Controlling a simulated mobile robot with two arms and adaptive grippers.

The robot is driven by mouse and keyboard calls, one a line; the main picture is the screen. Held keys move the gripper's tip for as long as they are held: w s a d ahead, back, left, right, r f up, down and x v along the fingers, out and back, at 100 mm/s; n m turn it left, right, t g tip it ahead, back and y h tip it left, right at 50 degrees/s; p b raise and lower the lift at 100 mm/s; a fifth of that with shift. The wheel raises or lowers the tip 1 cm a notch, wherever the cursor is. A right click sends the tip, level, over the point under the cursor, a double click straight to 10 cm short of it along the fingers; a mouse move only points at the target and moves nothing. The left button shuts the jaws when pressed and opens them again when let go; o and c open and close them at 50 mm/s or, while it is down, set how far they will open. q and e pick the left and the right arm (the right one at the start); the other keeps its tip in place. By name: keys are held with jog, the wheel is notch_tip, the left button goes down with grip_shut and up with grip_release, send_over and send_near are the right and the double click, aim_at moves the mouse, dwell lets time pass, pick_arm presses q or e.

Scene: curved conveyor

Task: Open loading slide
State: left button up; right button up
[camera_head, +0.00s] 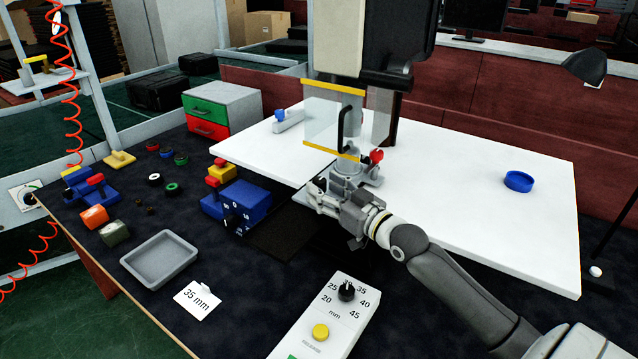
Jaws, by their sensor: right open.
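A clear panel (322,117) with yellow bars along its top and bottom and a black upright handle (346,128) hangs on the front of the tall machine (336,40). It appears to be the loading slide, and it is lowered, with its bottom bar just above the grey fixture (350,173). My right gripper (317,190) is open and empty. In the picture it is below the handle, beside the fixture; I cannot tell if it touches the fixture. My right arm comes in from the lower right. My left gripper is out of view.
A white board (480,190) with a blue ring (518,181) spreads around the machine. A blue control box (243,205), a grey tray (162,260) and a white dial panel (325,318) stand on the dark table at left and front. A red knob (376,156) is close to the fixture.

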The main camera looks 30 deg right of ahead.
jog(key=shift+w+a, duration=0.15)
jog(key=shift+w, duration=1.2)
jog(key=shift+c, duration=0.2)
grip_shut()
